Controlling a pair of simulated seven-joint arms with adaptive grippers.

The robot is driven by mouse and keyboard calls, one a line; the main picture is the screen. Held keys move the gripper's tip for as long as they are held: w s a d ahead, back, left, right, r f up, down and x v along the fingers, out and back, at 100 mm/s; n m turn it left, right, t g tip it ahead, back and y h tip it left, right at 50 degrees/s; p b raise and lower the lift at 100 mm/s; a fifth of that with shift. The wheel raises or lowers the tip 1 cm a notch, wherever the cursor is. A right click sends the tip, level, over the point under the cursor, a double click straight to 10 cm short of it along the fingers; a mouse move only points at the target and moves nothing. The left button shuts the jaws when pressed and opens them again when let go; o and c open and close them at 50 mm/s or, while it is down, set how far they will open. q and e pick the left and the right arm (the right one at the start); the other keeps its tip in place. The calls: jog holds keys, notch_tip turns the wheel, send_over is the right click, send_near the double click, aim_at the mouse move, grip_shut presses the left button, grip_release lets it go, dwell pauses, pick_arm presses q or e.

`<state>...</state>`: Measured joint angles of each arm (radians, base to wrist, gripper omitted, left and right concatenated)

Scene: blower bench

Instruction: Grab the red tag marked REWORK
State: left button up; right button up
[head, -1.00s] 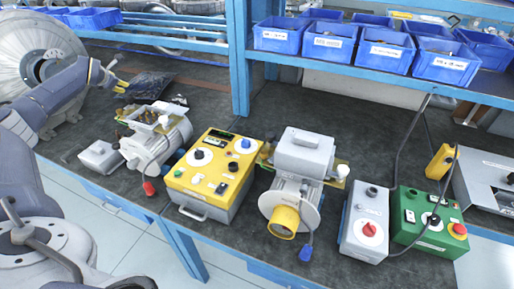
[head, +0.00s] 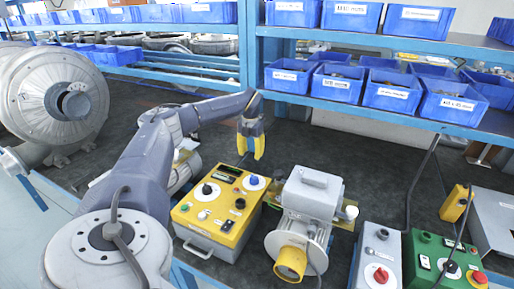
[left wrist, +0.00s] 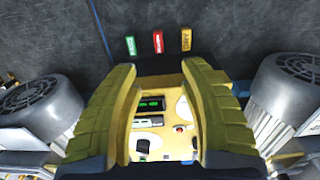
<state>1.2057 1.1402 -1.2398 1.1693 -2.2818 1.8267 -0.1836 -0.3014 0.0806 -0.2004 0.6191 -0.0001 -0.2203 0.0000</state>
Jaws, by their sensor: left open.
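In the left wrist view, a red tag (left wrist: 157,42) lies on the dark bench top between a green tag (left wrist: 130,45) and a yellow tag (left wrist: 186,39). Its lettering is too small to read. My left gripper (left wrist: 160,68) has yellow fingers, open and empty; the red tag shows just beyond the fingertips, between them and apart from them. In the head view, my left gripper (head: 251,152) points down behind the yellow control box (head: 213,215). I cannot make out the tags in the head view. My right gripper is in neither view.
A grey blower motor (head: 312,192) stands right of the yellow box, and another is partly hidden behind my left arm. A blue shelf post (head: 247,50) rises behind the gripper. Blue bins (head: 335,84) fill the shelf. A green box (head: 440,262) sits at the right.

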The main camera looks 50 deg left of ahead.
pick_arm(q)
notch_tip(320, 180, down, 11)
jog(key=shift+f, duration=0.1)
jog(key=shift+a+f, duration=0.15)
jog(key=shift+f, duration=1.25)
jog(key=shift+a+f, duration=0.1)
jog(key=shift+f, duration=1.25)
jog(key=shift+c, duration=0.3)
grip_shut()
